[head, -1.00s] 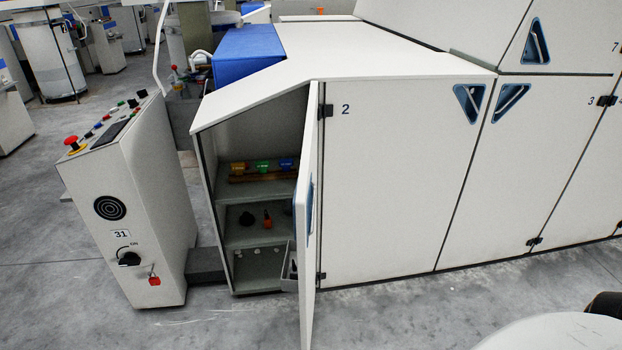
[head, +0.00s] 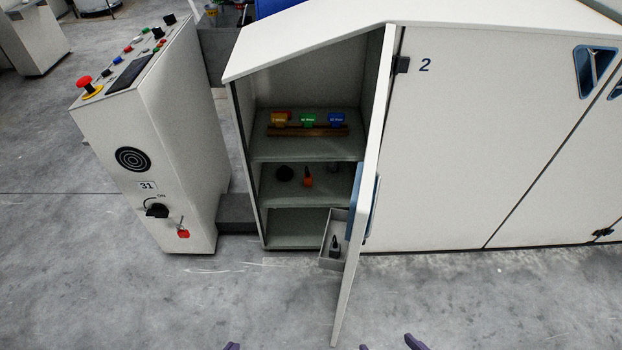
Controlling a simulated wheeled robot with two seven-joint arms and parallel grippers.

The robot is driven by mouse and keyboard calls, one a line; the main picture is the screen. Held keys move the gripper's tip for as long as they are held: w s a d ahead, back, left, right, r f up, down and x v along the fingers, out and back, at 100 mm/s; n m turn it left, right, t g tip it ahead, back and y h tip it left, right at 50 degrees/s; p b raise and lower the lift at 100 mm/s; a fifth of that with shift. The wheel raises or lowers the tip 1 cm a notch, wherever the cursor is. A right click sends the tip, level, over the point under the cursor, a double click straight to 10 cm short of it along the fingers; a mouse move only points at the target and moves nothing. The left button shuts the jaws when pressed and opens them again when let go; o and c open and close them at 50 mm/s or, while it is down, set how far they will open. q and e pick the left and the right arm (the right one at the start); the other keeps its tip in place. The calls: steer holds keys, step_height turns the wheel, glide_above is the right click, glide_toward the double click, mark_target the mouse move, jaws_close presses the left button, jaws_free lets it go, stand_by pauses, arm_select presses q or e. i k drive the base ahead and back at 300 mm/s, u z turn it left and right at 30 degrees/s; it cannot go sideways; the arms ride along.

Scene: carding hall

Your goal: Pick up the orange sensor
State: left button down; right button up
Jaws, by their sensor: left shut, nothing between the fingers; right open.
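The orange sensor (head: 308,178) is a small upright orange piece with a dark top. It is on the middle shelf (head: 330,181) of the open cabinet, to the right of a dark round object (head: 284,174). My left gripper (head: 232,346) shows only as a purple tip at the bottom edge; it is shut and empty. My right gripper (head: 389,345) shows as two separated purple fingertips at the bottom edge, open and empty. Both are well short of the cabinet, and the rest of each is out of frame.
The cabinet door (head: 366,190) stands open on the right, with a grey bin (head: 330,262) on its inner side holding a dark item. The upper shelf holds yellow, green and blue pieces (head: 308,119). A control box (head: 165,150) stands left. The floor in front is clear.

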mark_target(308, 178)
steer(key=z, duration=0.6)
steer(key=k, duration=0.25)
steer(key=u, duration=1.95)
steer(key=i, duration=1.95)
steer(key=z, duration=1.45)
steer(key=i, duration=0.3)
steer(key=z, duration=0.05)
